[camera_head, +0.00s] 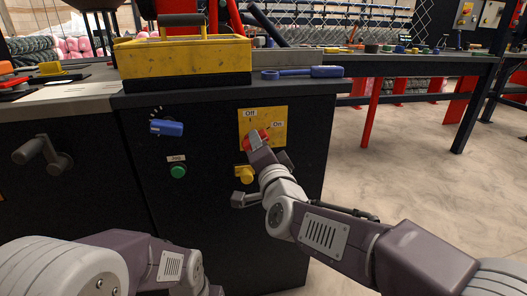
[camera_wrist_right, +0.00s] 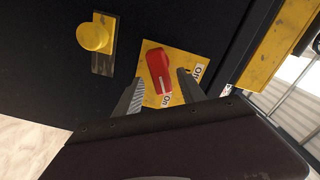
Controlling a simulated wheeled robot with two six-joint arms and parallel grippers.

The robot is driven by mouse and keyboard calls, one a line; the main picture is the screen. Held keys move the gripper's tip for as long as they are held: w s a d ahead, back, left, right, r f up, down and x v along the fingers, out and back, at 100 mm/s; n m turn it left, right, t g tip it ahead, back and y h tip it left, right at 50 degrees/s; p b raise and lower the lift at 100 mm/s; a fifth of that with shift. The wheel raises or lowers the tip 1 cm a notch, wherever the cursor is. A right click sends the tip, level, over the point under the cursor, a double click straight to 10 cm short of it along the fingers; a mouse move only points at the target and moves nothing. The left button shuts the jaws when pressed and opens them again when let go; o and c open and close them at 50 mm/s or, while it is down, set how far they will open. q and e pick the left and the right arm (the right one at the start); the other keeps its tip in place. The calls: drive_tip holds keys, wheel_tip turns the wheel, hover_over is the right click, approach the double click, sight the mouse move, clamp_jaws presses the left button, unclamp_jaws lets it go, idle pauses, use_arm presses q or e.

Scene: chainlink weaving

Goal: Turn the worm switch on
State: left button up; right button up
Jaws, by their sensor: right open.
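The worm switch is a red knob (camera_wrist_right: 158,66) on a yellow plate (camera_head: 243,125) on the front of the black cabinet. The plate has an "Off" label (camera_head: 250,113) at upper left and an "On" label (camera_head: 277,124) at right. In the right wrist view the knob's white line points toward the "On" label (camera_wrist_right: 167,100). My right gripper (camera_head: 271,151) is at the knob. In the wrist view its open fingers (camera_wrist_right: 160,77) stand on either side of the knob; I cannot tell whether they touch it. My left arm shows at bottom left, its gripper out of view.
A yellow knob (camera_head: 244,174) sits just below the plate. A blue knob (camera_head: 167,128) and a green button (camera_head: 178,171) are to the left. A yellow tool box (camera_head: 185,55) and a blue tool (camera_head: 302,72) lie on top of the cabinet. The floor at right is clear.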

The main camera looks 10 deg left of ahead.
drive_tip(key=p+v, duration=0.1)
drive_tip(key=v, duration=0.6)
drive_tip(key=shift+p, duration=0.4)
